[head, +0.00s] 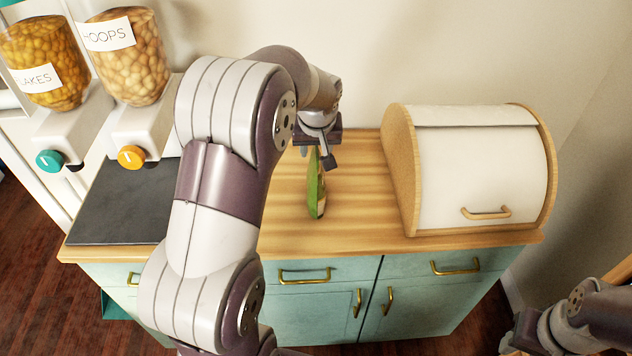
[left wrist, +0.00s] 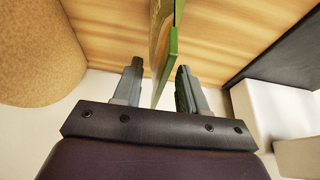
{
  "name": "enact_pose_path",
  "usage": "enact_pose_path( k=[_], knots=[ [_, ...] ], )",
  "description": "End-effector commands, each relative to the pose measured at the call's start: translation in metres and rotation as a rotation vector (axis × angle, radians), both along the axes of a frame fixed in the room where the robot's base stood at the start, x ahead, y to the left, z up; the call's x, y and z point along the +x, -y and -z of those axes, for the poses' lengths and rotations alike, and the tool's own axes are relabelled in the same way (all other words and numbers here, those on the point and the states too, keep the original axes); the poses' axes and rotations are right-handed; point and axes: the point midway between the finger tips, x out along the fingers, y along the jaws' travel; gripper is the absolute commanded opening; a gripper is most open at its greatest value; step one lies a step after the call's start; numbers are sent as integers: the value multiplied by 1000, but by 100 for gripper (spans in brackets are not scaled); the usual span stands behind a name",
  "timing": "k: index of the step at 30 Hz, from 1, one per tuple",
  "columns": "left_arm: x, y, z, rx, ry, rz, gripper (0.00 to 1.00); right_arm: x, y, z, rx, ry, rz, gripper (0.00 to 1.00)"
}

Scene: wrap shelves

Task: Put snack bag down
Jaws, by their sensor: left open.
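The green snack bag (head: 317,186) stands upright on the wooden counter (head: 356,200), left of the bread box. My left gripper (head: 318,152) is directly above it, pointing down at its top. In the left wrist view the bag (left wrist: 165,50) shows as a thin green edge between the two fingers of the left gripper (left wrist: 160,85). The fingers are open, with a gap on both sides of the bag. My right arm (head: 575,320) shows at the lower right; its fingers cannot be made out clearly.
A white bread box (head: 480,175) with wooden sides stands on the right of the counter. Two cereal dispensers (head: 130,60) and a dark slab (head: 125,205) are on the left. Bare counter lies between the bag and the bread box.

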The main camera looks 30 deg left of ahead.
Motion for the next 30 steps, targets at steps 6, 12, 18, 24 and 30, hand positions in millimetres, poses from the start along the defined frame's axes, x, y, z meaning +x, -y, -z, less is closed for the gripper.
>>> enact_pose_path(
  k=[6,12,18,24,30],
  knots=[
    [3,-2,9,0,1,1,42,0,0,0,0,0,0,43],
    [3,-2,8,0,1,1,3,0,0,0,0,0,0,43],
    [3,-2,8,0,1,1,0,0,0,0,0,0,0,43],
    [3,-1,6,-1,0,0,0,0,0,0,0,0,0,43],
    [4,-2,-20,1,5,1,0,0,0,2,0,0,0,43]
  ],
)
